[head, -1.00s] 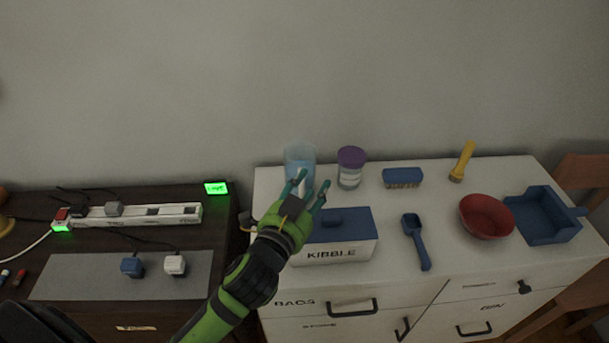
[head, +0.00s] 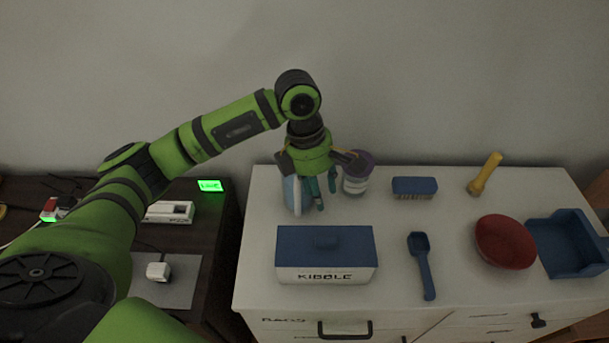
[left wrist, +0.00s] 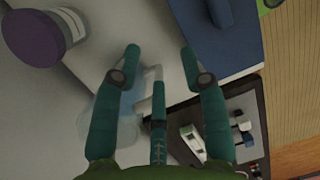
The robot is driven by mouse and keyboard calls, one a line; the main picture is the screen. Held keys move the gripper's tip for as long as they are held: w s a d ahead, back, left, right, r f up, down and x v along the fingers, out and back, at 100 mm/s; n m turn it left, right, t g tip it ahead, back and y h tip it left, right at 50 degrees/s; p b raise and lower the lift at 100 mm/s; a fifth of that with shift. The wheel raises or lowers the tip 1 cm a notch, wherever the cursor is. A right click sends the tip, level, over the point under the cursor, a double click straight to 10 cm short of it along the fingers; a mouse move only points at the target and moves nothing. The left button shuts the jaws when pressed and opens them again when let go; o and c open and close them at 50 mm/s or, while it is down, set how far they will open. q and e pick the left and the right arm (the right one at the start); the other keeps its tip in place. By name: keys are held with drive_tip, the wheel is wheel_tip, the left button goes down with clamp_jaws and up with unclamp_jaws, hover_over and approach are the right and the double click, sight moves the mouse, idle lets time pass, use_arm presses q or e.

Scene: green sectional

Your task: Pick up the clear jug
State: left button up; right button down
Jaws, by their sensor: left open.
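The clear jug (head: 290,194) is a pale blue, see-through vessel at the back left of the white dresser, partly hidden by my left gripper (head: 318,190). The gripper points down from above at the jug's right side, with teal fingers apart. In the left wrist view the jug (left wrist: 122,122) shows faintly, partly behind the left finger. A pale handle-like part (left wrist: 150,82) lies between the open fingers (left wrist: 160,55). I cannot tell whether the fingers touch it. My right gripper is not in view.
A purple-lidded jar (head: 357,175) stands close to the right of my gripper. The kibble box (head: 325,262) with blue lid is in front. A brush (head: 414,187), blue scoop (head: 421,265), red bowl (head: 504,243) and yellow flashlight (head: 485,174) stand further right.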

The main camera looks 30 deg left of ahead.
sight(297, 187)
use_arm(q)
drive_tip(key=a, duration=0.1)
drive_tip(key=a+y, duration=0.1)
drive_tip(key=a, duration=0.1)
drive_tip(key=w+a+r+y, duration=0.1)
drive_tip(key=a, duration=0.1)
drive_tip(key=shift+a+f, duration=0.2)
drive_tip(key=f+p, duration=0.3)
drive_tip(key=f, duration=0.3)
drive_tip(key=shift+s+p, duration=0.2)
drive_tip(key=shift+p, duration=0.15)
drive_tip(key=shift+f, duration=0.3)
clamp_jaws()
drive_tip(key=shift+w+r, duration=0.1)
